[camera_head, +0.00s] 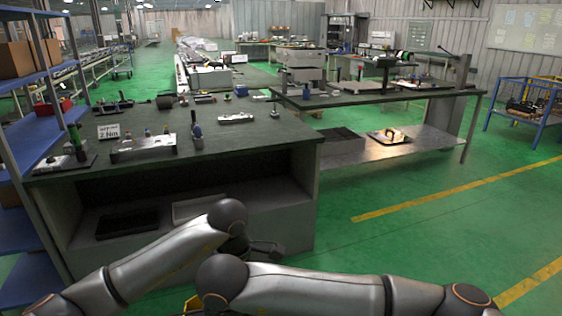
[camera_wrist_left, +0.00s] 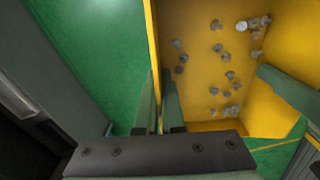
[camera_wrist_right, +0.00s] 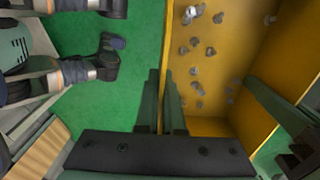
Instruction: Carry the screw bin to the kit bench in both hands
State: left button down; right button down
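The yellow screw bin (camera_wrist_left: 275,105) holds several grey screws (camera_wrist_left: 228,75) and fills the right of the left wrist view. My left gripper (camera_wrist_left: 159,108) has one finger on each side of the bin's wall, close against it. In the right wrist view the bin (camera_wrist_right: 235,70) shows again, and my right gripper (camera_wrist_right: 165,108) likewise straddles a wall of it, fingers close together. In the head view only a small yellow piece of the bin (camera_head: 194,304) shows at the bottom edge; my arms hide the rest. I cannot tell which bench is the kit bench.
A dark-topped bench (camera_head: 245,150) with tools, fixtures and a 2 Nm sign (camera_head: 109,132) stands ahead. A second bench (camera_head: 375,97) is behind to the right. A blue shelf (camera_head: 40,140) borders the left. Green floor (camera_head: 400,225) is clear at the right.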

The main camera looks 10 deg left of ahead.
aim_at(269, 135)
jog(key=i, duration=3.55)
jog(key=i+u, duration=0.25)
jog(key=i, duration=0.2)
jog(key=u, duration=0.2)
